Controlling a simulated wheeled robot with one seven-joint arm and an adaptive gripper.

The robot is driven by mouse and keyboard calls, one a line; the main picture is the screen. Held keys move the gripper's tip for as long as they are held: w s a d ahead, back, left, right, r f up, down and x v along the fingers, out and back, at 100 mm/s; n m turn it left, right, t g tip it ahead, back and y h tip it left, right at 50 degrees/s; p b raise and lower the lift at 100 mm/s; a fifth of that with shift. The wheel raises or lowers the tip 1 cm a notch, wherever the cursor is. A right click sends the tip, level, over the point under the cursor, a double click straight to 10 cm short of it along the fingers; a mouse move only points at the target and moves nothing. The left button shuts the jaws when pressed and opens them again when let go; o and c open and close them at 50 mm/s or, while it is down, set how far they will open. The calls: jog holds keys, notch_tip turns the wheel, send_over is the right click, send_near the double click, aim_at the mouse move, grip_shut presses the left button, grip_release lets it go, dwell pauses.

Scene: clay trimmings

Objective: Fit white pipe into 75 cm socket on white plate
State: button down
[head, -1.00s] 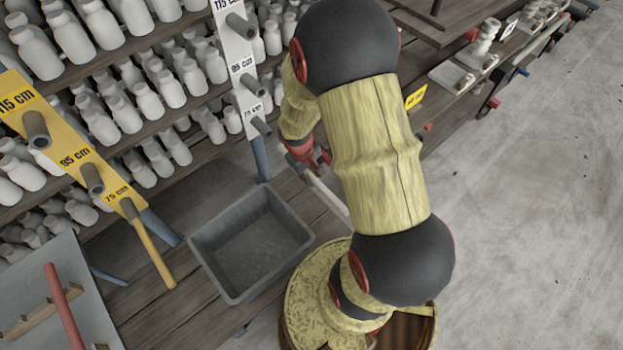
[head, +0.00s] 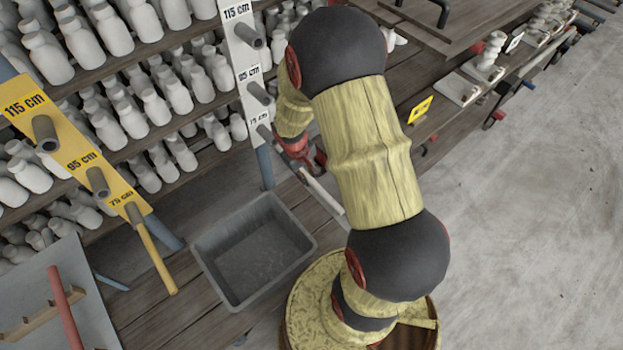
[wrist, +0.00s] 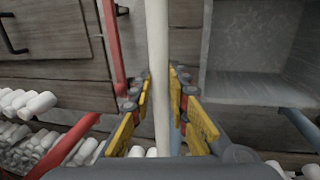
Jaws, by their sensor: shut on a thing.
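The white plate (head: 246,55) hangs at the shelf's edge, with grey sockets labelled 115 cm, 95 cm and 75 cm from top to bottom. The 75 cm socket (head: 265,133) is the lowest. My gripper (head: 308,168) is just right of and slightly below it in the head view. It is shut on the white pipe (head: 327,195), which slants down to the right from my fingers. In the wrist view the white pipe (wrist: 160,70) runs between the yellow finger pads. My arm hides part of this area, so I cannot tell whether the pipe touches the socket.
A yellow plate (head: 70,140) at left has like sockets, with a yellow pipe (head: 155,255) in its 75 cm one. A grey bin (head: 213,277) stands on the planks below. A red pipe (head: 66,305) lies on a rack. White bottles fill the shelves.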

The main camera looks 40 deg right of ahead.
jog(key=shift+w, duration=0.65)
jog(key=shift+w+d, duration=0.15)
jog(key=shift+w, duration=2.35)
jog(key=shift+w+d, duration=0.15)
jog(key=shift+w, duration=2.35)
dwell(0.6)
jog(key=c, duration=1.6)
grip_release()
jog(key=shift+c, duration=0.2)
jog(key=shift+r, duration=0.1)
notch_tip(320, 180, up, 12)
jog(key=a, duration=0.2)
jog(key=shift+a+f, duration=0.15)
jog(key=shift+f, duration=0.05)
